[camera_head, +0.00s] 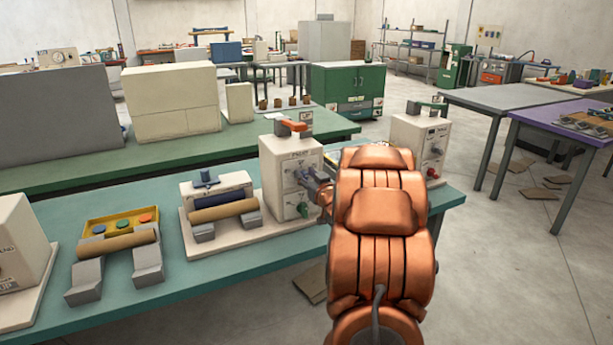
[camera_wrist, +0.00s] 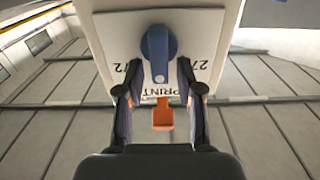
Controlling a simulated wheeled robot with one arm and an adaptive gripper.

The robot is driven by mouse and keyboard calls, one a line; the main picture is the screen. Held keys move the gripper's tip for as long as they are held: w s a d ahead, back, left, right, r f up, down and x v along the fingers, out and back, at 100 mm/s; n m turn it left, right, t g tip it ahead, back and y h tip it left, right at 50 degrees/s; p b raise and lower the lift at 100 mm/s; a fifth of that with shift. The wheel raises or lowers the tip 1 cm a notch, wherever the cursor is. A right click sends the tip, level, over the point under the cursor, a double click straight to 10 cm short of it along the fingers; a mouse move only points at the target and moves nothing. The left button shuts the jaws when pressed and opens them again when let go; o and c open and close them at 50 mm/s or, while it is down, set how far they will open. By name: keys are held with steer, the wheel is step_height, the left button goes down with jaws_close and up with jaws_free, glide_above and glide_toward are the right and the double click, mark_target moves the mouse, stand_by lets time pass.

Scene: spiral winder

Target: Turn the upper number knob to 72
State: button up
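The off-white machine (camera_head: 277,178) marked PRINT stands on the teal bench, with an orange handle (camera_head: 291,127) on top. Its upper knob (camera_head: 300,174) is blue and its lower knob (camera_head: 303,209) is green. The wrist view shows the panel upside down, with the blue upper knob (camera_wrist: 158,50) centred and its white mark toward the word PRINT. Numbers flank the knob, partly covered by the fingers. My gripper (camera_wrist: 159,92) is open, its fingers either side of the knob's line; contact cannot be told. In the head view, my gripper (camera_head: 319,191) is at the panel, partly hidden by my arm.
A similar off-white machine (camera_head: 420,145) stands at the right end of the teal bench. Free floor lies to the right, before the purple-topped table (camera_head: 570,112).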

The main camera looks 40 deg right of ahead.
jaws_close()
steer(key=shift+d+r+m+p, duration=0.1)
steer(key=shift+m+p, duration=0.3)
steer(key=m+p, duration=0.2)
steer(key=d+m+p, duration=0.1)
steer(key=m+p, duration=0.1)
steer(key=m, duration=0.1)
steer(key=shift+s, duration=0.15)
steer(key=m, duration=0.2)
steer(key=f+m+p, duration=0.1)
steer(key=m, duration=0.1)
steer(key=m+p, duration=0.1)
steer(key=m, duration=0.1)
steer(key=shift+s+d+f, duration=0.15)
steer(key=shift+d, duration=0.1)
stand_by(0.4)
steer(key=shift+o, duration=1)
jaws_free()
